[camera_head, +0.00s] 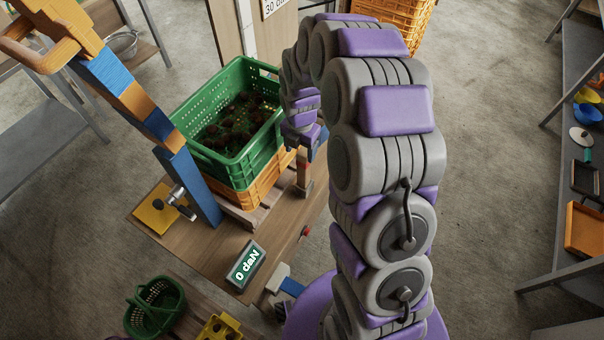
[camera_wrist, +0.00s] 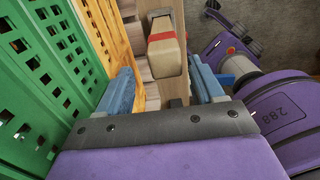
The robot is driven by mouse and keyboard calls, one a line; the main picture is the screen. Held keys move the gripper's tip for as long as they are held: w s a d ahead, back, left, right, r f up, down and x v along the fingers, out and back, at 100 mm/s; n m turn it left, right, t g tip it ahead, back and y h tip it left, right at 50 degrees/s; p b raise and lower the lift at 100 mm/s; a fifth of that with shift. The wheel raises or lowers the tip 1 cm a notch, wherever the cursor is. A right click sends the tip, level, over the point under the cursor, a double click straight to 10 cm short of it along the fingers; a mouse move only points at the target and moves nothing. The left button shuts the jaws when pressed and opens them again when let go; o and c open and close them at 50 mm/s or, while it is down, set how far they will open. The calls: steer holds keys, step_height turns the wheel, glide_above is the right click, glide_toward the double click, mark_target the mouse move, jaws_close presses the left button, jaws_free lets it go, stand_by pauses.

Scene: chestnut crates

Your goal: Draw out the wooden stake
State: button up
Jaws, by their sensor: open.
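The wooden stake (camera_wrist: 166,60), pale wood with a red-orange band, shows in the wrist view between the two blue fingers of my gripper (camera_wrist: 161,72). The fingers are open, with a visible gap on each side of the stake. In the head view the stake (camera_head: 304,172) stands at the right side of the stacked crates, on the wooden table. A green crate (camera_head: 192,148) of dark chestnuts sits on an orange crate (camera_head: 262,187). I cannot tell how deep the stake sits.
A display reading 0 daN (camera_head: 246,266) lies on the wooden table (camera_head: 180,250). A blue and wooden post (camera_head: 187,180) rises left of the crates. A green basket (camera_head: 155,307) stands at the lower left. A grey shelf (camera_head: 567,140) lines the right; floor before it is clear.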

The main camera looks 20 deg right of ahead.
mark_target(304, 173)
steer(key=shift+d+f, duration=0.2)
steer(key=shift+f, duration=0.1)
steer(key=f+b, duration=0.1)
steer(key=f, duration=0.1)
steer(key=d+f, duration=0.1)
steer(key=f, duration=0.1)
steer(key=shift+w+f+b, duration=0.1)
steer(key=shift+f+b, duration=0.25)
steer(key=shift+b, duration=0.05)
steer(key=shift+a+r, duration=0.1)
steer(key=shift+a, duration=0.15)
steer(key=shift+c, duration=0.8)
steer(key=shift+d, duration=0.1)
jaws_close()
